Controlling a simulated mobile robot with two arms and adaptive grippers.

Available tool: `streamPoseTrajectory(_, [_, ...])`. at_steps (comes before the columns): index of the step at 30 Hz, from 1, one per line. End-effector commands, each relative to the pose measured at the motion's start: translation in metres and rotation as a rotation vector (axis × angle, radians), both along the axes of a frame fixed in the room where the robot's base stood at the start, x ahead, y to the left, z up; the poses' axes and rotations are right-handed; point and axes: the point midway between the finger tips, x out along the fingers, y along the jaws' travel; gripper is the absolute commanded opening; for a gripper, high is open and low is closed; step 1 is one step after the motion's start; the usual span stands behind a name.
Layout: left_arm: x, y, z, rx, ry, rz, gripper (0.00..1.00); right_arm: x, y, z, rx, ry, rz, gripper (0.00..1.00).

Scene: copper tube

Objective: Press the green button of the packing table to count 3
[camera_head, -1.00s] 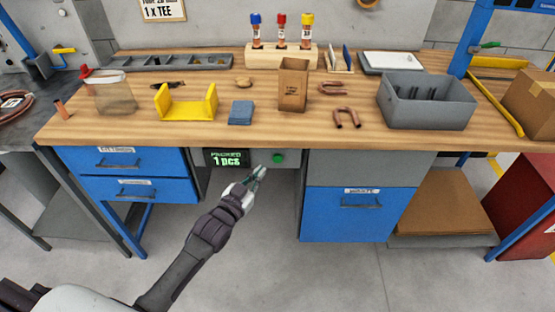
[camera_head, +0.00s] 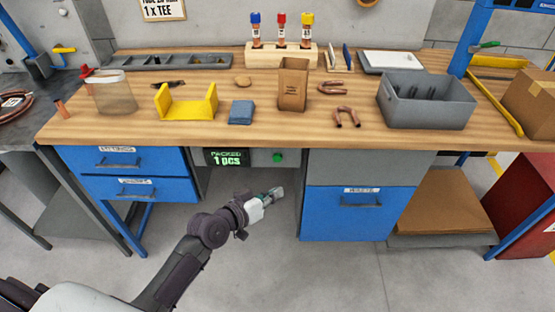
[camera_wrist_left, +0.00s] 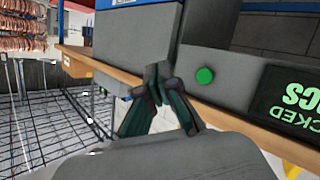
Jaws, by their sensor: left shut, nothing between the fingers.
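The green button (camera_head: 278,157) sits on a grey panel under the front edge of the packing table (camera_head: 330,137). Left of it a counter display (camera_head: 226,158) reads "PACKED 1 pcs". My left gripper (camera_head: 279,191) is shut and empty, below the button and apart from it. In the left wrist view the shut fingers (camera_wrist_left: 157,84) point toward the panel. There the green button (camera_wrist_left: 205,75) is right of the fingertips, with part of the display (camera_wrist_left: 290,100) at the right edge. My right gripper is not in view.
Blue drawers (camera_head: 140,188) flank the panel on the left, and a blue cabinet (camera_head: 352,213) stands on the right. The space under the panel is open. On the tabletop are a grey bin (camera_head: 428,113), a cardboard box (camera_head: 293,98) and a yellow holder (camera_head: 186,113).

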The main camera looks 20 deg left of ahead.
Motion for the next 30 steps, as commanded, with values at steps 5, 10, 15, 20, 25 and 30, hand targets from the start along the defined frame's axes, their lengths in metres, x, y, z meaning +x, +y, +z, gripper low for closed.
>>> streamPoseTrajectory(5, [0.014,0.004,-0.002,0.001,-0.003,0.001,0.0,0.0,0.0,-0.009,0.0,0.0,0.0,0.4])
streamPoseTrajectory(10, [0.037,0.011,-0.003,0.0,-0.004,0.002,0.0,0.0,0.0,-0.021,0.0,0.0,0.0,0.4])
streamPoseTrajectory(15, [0.06,0.017,-0.002,0.0,-0.004,0.002,0.0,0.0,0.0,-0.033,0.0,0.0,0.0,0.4])
streamPoseTrajectory(20, [0.075,0.022,-0.002,0.002,-0.002,0.001,0.0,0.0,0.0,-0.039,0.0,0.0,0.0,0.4])
streamPoseTrajectory(25, [0.083,0.024,-0.001,0.0,-0.001,0.0,0.0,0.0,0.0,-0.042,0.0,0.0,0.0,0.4])
streamPoseTrajectory(30, [0.084,0.024,0.0,0.0,-0.001,0.0,0.0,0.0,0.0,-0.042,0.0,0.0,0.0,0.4])
